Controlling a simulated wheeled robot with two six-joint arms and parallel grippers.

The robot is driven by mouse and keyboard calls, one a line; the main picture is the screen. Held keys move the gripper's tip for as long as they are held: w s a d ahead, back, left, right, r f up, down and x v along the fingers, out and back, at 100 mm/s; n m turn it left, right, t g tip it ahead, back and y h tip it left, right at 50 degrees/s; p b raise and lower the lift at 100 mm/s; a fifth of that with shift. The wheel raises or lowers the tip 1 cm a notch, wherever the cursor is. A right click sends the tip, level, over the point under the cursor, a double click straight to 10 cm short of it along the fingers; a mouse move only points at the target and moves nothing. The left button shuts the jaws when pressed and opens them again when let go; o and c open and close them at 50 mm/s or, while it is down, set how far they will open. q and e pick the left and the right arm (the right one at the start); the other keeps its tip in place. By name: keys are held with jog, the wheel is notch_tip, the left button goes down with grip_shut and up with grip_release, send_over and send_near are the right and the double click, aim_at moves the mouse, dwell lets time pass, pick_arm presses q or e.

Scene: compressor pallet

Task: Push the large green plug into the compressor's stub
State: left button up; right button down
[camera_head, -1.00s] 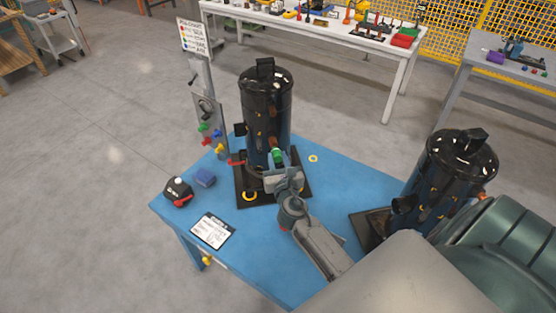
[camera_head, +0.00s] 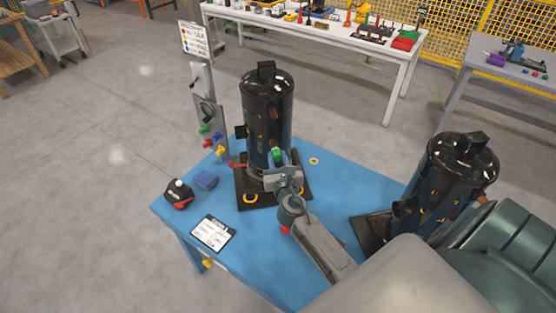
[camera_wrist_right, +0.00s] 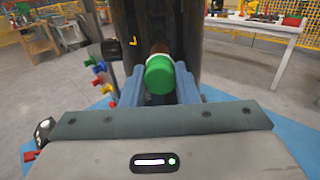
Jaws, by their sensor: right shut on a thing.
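The large green plug (camera_head: 277,155) is between the fingers of my right gripper (camera_head: 279,163), close against the front of the left black compressor (camera_head: 267,110). In the right wrist view the green plug (camera_wrist_right: 160,75) sits between the blue fingers (camera_wrist_right: 176,92), which are shut on it. A brown copper-coloured stub (camera_wrist_right: 160,48) shows just beyond the plug, in line with it. Whether the plug touches or enters the stub cannot be told. My left gripper is not in view.
A second black compressor (camera_head: 455,175) stands at the right of the blue table (camera_head: 330,180). A board with small coloured plugs (camera_head: 211,135) stands at the left.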

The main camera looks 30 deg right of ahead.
jog(key=shift+w+d, duration=0.25)
jog(key=shift+w, duration=0.35)
dwell(0.3)
jog(key=c, duration=1)
grip_release()
jog(key=shift+c, duration=0.2)
jog(key=b+v, duration=0.2)
jog(key=v, duration=0.8)
jog(key=shift+s+a, duration=0.2)
jog(key=shift+s, duration=0.15)
jog(key=shift+f, duration=0.1)
